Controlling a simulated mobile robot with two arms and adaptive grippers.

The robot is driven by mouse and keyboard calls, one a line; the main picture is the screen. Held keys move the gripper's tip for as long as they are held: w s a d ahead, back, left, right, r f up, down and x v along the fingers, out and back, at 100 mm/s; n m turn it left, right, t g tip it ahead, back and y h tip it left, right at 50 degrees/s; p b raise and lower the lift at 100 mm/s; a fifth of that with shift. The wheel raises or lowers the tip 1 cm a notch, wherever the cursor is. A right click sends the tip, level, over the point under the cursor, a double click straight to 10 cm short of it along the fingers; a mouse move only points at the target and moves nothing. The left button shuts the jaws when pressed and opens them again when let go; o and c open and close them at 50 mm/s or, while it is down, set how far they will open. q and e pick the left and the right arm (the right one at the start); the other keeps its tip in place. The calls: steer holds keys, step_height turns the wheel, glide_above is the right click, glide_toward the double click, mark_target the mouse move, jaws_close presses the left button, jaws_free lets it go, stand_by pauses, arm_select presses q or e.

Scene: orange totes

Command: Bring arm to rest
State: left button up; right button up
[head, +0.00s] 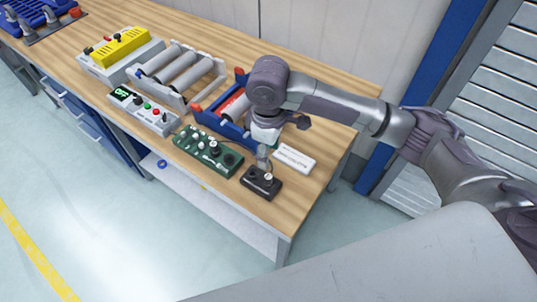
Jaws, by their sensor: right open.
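My right arm reaches in from the right over the near right end of the wooden workbench (330,92). My right gripper (266,160) points down between the blue holder and the small black box. It is small and partly blurred in this view; it looks open and I see nothing held in it. A black box with a metal lever (262,184) stands just below the gripper. A white labelled block (294,158) lies to its right. My left gripper is not in view.
A green control board (207,151) lies left of the gripper, and a blue holder (208,117) with a red roller behind it. A grey panel (144,111), a roller stand (178,74) and a yellow-topped box (120,48) stand further left. Bare wood lies along the bench's back right.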

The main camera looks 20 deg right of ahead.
stand_by(0.4)
steer(key=s+a+f+m+t+y, duration=0.1)
steer(key=s+a+f+t+y, duration=0.1)
steer(key=s+a+f+y, duration=0.35)
steer(key=s+d+f+m+t+h, duration=0.1)
steer(key=s+d+f+m+h, duration=0.2)
steer(key=s+d, duration=0.4)
steer(key=s+d+f+m+h, duration=0.1)
steer(key=s+d+m+h, duration=0.25)
steer(key=s+d, duration=0.35)
step_height(320, 180, down, 27)
steer(key=a+y+b, duration=0.1)
steer(key=b, duration=0.2)
steer(key=s+d+f+g+b, duration=0.2)
steer(key=s+f+b, duration=0.1)
steer(key=s+f, duration=1.5)
step_height(320, 180, down, 4)
steer(key=shift+d+r, duration=0.1)
steer(key=shift+d, duration=0.25)
